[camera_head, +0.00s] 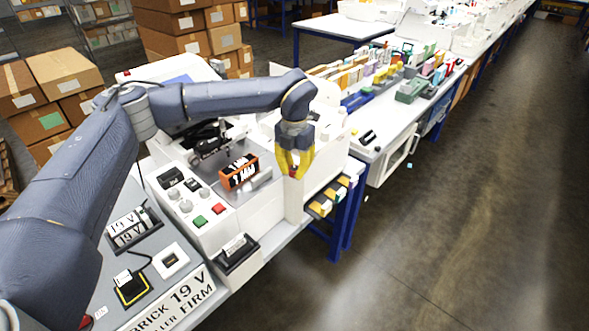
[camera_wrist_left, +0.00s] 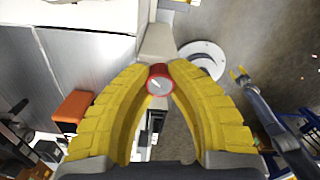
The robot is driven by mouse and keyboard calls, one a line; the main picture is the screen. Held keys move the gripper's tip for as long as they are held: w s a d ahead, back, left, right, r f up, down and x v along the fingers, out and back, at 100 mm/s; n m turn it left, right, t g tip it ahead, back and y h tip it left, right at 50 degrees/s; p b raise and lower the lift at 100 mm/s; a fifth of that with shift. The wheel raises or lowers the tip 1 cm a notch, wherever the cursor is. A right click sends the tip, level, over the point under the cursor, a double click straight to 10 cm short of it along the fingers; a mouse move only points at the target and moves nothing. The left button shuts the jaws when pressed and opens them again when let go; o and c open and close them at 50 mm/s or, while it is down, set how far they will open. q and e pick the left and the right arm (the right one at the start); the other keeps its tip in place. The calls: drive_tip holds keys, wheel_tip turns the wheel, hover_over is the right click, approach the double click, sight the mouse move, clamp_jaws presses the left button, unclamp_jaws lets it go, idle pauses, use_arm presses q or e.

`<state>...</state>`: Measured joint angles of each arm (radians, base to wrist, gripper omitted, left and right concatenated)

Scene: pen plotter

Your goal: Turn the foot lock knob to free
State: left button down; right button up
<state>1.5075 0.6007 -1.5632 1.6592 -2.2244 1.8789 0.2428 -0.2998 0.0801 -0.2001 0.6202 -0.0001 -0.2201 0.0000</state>
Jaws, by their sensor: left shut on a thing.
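The foot lock knob (camera_wrist_left: 158,82) is a small round red knob with a pale line on its face. In the left wrist view it sits between the tips of my left gripper (camera_wrist_left: 160,76), whose yellow fingers touch it from both sides. In the head view my left gripper (camera_head: 294,172) points down at the top of a white post at the plotter's front right corner. Only a bit of red shows between the fingers there.
The control panel (camera_head: 188,202) has red and green buttons and grey knobs. An orange-framed block (camera_head: 239,172) sits on the plotter bed left of the gripper. Slots with yellow-marked items (camera_head: 330,196) lie right of the post. The floor (camera_head: 440,210) at right is clear.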

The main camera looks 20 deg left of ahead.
sight(295, 168)
use_arm(q)
drive_tip(key=n, duration=0.4)
drive_tip(key=shift+w+r, duration=0.1)
drive_tip(key=shift+n, duration=1.9)
drive_tip(key=c, duration=1.1)
unclamp_jaws()
wheel_tip(295, 168, up, 12)
